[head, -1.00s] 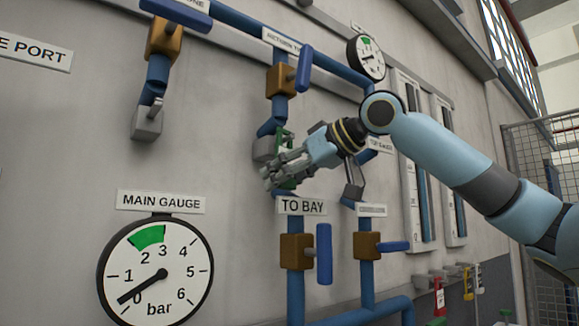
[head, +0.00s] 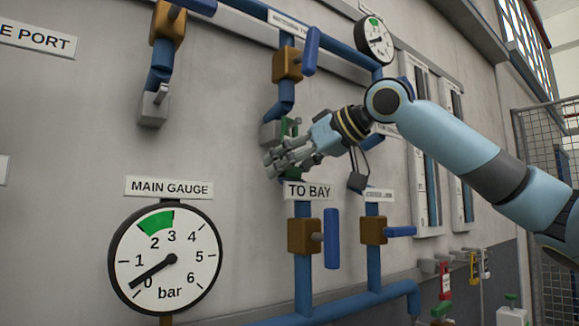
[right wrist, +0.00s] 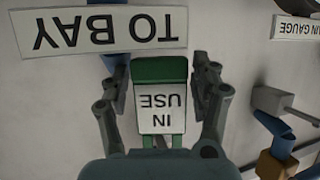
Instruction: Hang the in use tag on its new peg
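The green in use tag (right wrist: 160,72) has a white "IN USE" label and lies between the two fingers of my right gripper (right wrist: 160,80) in the right wrist view. In the head view my right gripper (head: 274,161) is at the wall just above the TO BAY sign (head: 309,191), with parts of the green tag (head: 290,130) showing behind the fingers. The fingers hide most of the tag, and I cannot tell whether it touches a peg. My left gripper is in neither view.
A grey block (head: 270,132) ends the blue pipe beside the gripper. Valves with blue handles (head: 331,239) stand below the sign. The main gauge (head: 165,260) is at lower left. Grey pegs (head: 430,265) with a red tag (head: 446,283) are at lower right.

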